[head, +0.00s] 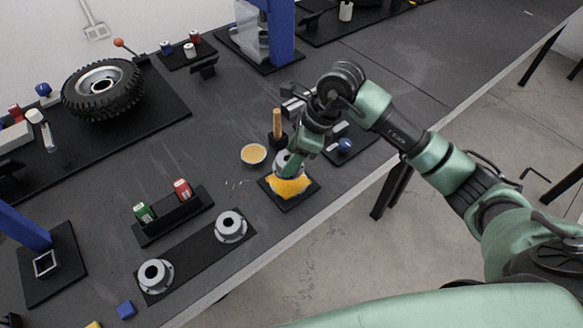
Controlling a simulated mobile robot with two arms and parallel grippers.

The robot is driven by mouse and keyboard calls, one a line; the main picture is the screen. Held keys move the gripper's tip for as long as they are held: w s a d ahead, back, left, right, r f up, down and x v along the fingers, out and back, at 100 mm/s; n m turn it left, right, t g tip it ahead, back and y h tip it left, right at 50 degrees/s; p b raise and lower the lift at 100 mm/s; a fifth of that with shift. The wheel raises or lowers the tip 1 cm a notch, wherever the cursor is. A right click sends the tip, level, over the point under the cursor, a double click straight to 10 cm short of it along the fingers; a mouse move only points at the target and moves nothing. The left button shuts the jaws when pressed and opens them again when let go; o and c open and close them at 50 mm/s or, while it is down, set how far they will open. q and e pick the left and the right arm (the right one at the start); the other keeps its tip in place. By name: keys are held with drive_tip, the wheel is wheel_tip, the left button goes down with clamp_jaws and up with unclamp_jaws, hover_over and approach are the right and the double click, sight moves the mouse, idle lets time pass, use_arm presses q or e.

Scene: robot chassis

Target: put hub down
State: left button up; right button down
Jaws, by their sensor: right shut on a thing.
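My right gripper (288,158) reaches in from the right and points down at the small black mat. It is shut on a grey metal hub (280,161), which is mostly hidden by the fingers. The hub is right over a yellow cloth-like pad (289,187) on the mat; I cannot tell whether they touch. Two more grey flanged hubs, one nearer the middle (230,227) and one to the left (154,276), stand on a long black mat (193,254). My left gripper is not in view.
A shallow bowl of yellowish stuff (253,155) and a wooden-handled brush (277,124) stand close to the right gripper. A black holder (174,216) carries a green and a red can. A tyred wheel (103,88) lies at the back left. The table's front edge is close by.

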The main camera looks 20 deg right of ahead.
sight(291, 181)
drive_tip(key=shift+f, duration=0.6)
wheel_tip(291, 181, down, 4)
drive_tip(key=shift+f+p, duration=0.1)
drive_tip(key=shift+p, duration=0.2)
drive_tip(key=shift+f, duration=0.15)
drive_tip(key=c, duration=0.7)
unclamp_jaws()
